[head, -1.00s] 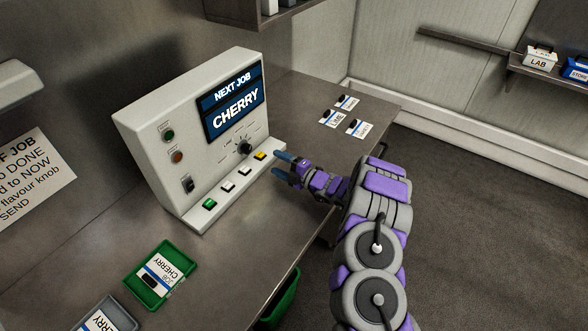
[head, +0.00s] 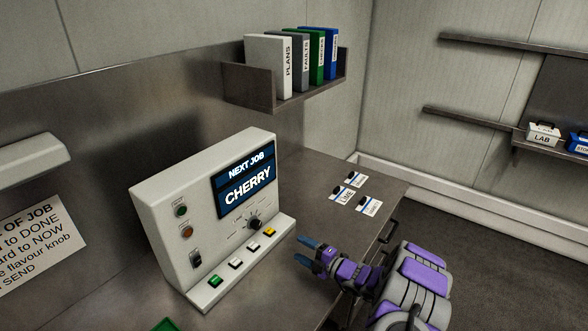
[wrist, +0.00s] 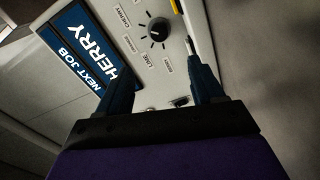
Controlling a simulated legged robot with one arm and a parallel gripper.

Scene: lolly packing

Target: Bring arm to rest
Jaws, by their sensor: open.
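My gripper (head: 309,252) is open and empty, just right of the white control console (head: 160,215), near its row of buttons. In the wrist view my gripper's two dark blue fingers (wrist: 157,85) are spread apart, with the console's panel beyond them. The console's screen (head: 244,184) reads "NEXT JOB CHERRY". The black flavour knob (head: 254,222) sits below the screen and also shows in the wrist view (wrist: 158,30). My arm stretches in from the lower right, above the bench's front edge.
Several label cards (head: 342,195) lie on the metal bench (head: 300,180) behind the gripper. A shelf (head: 262,98) with binders hangs above. A green tray (head: 166,325) just shows at the bottom edge. Open floor (head: 480,245) lies to the right.

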